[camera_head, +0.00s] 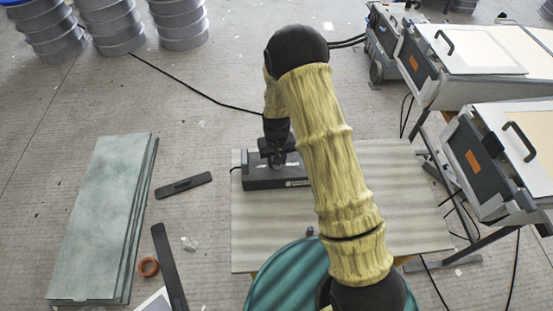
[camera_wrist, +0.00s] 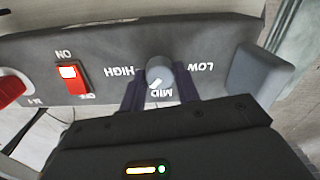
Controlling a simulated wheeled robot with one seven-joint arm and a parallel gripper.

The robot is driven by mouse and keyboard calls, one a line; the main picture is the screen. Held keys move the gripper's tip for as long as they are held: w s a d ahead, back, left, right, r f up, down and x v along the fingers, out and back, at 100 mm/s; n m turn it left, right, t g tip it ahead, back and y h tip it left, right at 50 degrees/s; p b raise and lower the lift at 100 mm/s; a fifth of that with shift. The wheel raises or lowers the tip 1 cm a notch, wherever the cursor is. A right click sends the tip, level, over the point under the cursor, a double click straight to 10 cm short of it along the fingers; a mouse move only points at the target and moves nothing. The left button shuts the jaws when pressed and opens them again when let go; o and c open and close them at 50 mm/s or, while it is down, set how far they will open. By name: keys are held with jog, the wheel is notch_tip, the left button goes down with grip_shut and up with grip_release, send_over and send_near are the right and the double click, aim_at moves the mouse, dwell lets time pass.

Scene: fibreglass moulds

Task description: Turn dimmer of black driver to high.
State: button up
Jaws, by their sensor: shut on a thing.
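The black driver (camera_head: 262,184) lies on the wooden board in the head view, under my arm. In the wrist view its dark panel (camera_wrist: 110,50) appears upside down, with HIGH left of the dimmer knob (camera_wrist: 159,68), LOW right and MID below. The knob is grey, and its white mark sits on the MID side, leaning slightly toward HIGH. My gripper (camera_wrist: 160,82) is shut on the knob, one dark finger on each side. In the head view my gripper (camera_head: 277,154) is over the driver; its fingertips are hard to make out.
A red-lit ON/OFF switch (camera_wrist: 74,80) and a red-and-white knob (camera_wrist: 10,88) sit left of the dimmer. A grey block (camera_wrist: 257,75) stands at right. The board (camera_head: 410,190) has free room. Grey-white machines (camera_head: 480,65) stand at right; green panels (camera_head: 100,220) lie at left.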

jog(key=m, duration=0.5)
jog(key=shift+m+p, duration=0.7)
jog(key=shift+m, duration=1.8)
jog(key=o, duration=1)
jog(key=shift+c, duration=0.2)
notch_tip(320, 180, up, 17)
jog(key=shift+r+b, duration=0.2)
jog(key=shift+b, duration=0.2)
